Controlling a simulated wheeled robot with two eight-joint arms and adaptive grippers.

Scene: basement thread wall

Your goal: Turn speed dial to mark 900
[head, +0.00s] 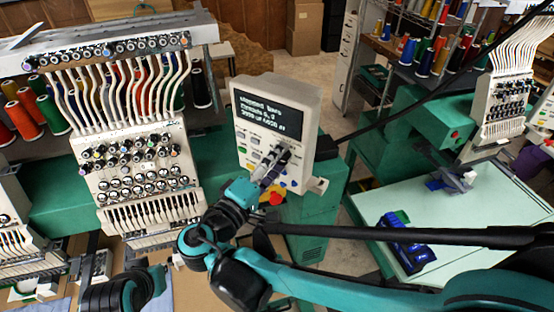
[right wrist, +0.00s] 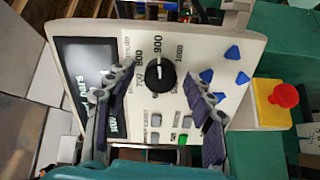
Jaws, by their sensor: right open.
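The speed dial (right wrist: 159,75) is a round black knob on the light control panel, with printed numbers around it. In the right wrist view, the 900 mark (right wrist: 158,42) is above the knob. A small white line on the knob seems to point up toward it. My right gripper (right wrist: 161,76) is open, one finger on each side of the knob; I cannot tell whether either touches. In the head view my right gripper (head: 272,168) is in front of the panel (head: 299,88) and hides the dial. My left gripper cannot be made out.
A red stop button (right wrist: 285,95) on a yellow base and blue arrow buttons (right wrist: 234,52) lie right of the dial in the wrist view. A lit screen (head: 268,116) is on the panel. An embroidery head (head: 135,170) with threads stands left; a pale green table (head: 470,215) is right.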

